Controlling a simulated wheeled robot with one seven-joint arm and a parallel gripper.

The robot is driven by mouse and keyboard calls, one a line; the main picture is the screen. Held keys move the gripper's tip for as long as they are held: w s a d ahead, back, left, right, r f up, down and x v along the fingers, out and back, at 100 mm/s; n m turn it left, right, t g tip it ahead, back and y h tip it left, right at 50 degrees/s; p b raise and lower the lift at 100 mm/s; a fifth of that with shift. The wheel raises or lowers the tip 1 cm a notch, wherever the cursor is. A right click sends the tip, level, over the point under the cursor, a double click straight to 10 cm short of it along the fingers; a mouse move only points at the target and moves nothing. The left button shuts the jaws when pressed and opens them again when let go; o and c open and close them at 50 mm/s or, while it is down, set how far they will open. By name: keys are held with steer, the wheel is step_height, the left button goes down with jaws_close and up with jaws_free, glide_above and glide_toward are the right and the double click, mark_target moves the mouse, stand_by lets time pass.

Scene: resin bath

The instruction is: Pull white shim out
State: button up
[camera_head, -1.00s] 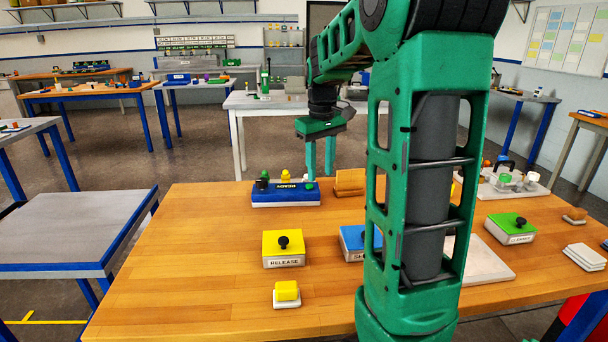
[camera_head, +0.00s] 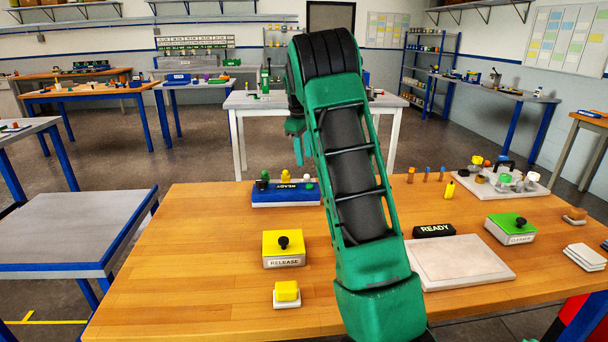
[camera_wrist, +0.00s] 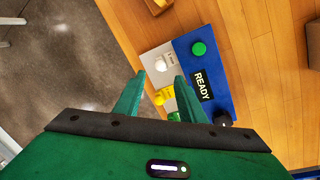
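The white shim (camera_wrist: 160,63) shows in the wrist view on the light grey plate (camera_wrist: 150,54) along the blue READY box (camera_wrist: 215,68). It also shows in the head view (camera_head: 308,177) at the back of the blue box (camera_head: 268,193). A yellow shim (camera_wrist: 163,96) is beside it, and a green piece (camera_wrist: 174,116) shows past the yellow one, partly hidden by a finger. My gripper (camera_wrist: 160,78) is open and empty, its fingertips just short of the white shim in the picture. I cannot tell its height above the shim.
On the wooden table (camera_head: 200,290) stand a yellow RELEASE box (camera_head: 284,247), a small yellow block on a white base (camera_head: 287,293), a pale slab (camera_head: 460,262) and a green-topped box (camera_head: 511,228). My arm hides the table's middle. The left front wood is clear.

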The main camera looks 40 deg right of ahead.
mark_target(306, 175)
steer(key=f, duration=0.2)
steer(key=d+f, duration=0.1)
steer(key=f, duration=0.4)
steer(key=shift+w+d+f, duration=0.2)
steer(key=shift+w+f, duration=0.05)
steer(key=shift+f, duration=0.1)
